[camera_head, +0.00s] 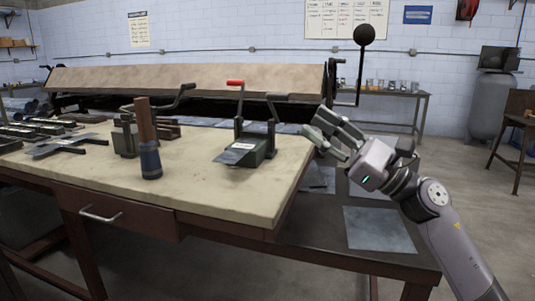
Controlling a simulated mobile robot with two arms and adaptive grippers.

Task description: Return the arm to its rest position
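My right arm comes in from the lower right. Its gripper (322,133) is raised at the right end of the workbench (215,195), above the lower dark table. Its fingers appear spread, with nothing seen between them. It is to the right of a small green bench machine (246,152) with a red-tipped lever and looks apart from it. My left arm and gripper are not in view.
A wooden-handled mallet (149,150) stands on the workbench, with clamps and bar tools at its left. Grey metal sheets (378,229) lie on the lower table. A long bending brake (190,80) with a ball-topped lever (364,36) stands behind.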

